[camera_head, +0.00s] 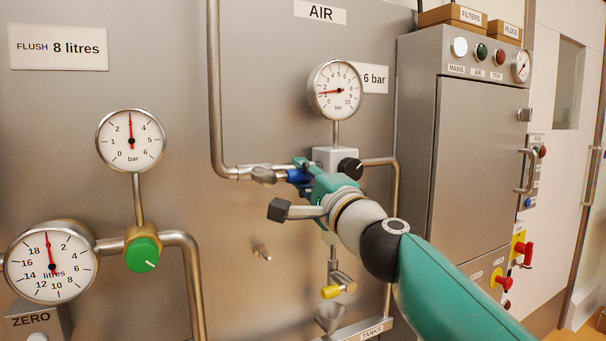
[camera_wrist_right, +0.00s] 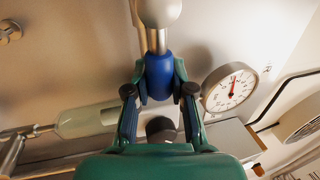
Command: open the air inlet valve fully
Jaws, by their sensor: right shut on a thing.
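The air inlet valve (camera_head: 263,174) sits on the steel pipe under the AIR sign in the head view. It has a blue handle grip (camera_head: 298,176). My right gripper (camera_head: 303,172) is shut around this blue grip. In the right wrist view the blue grip (camera_wrist_right: 158,76) is between the two fingers of the gripper (camera_wrist_right: 160,91), with a metal stem and a pale rounded end above it. The gripper and arm hide part of the handle, and its exact angle to the pipe is hard to tell. My left gripper is not in view.
The air gauge (camera_head: 337,90) has its needle pointing left, near the low end, beside a "6 bar" label (camera_head: 375,78). A black knob (camera_head: 350,167) is close right of my gripper. A yellow-handled tap (camera_head: 331,291) is below. A steel cabinet (camera_head: 478,170) stands at right.

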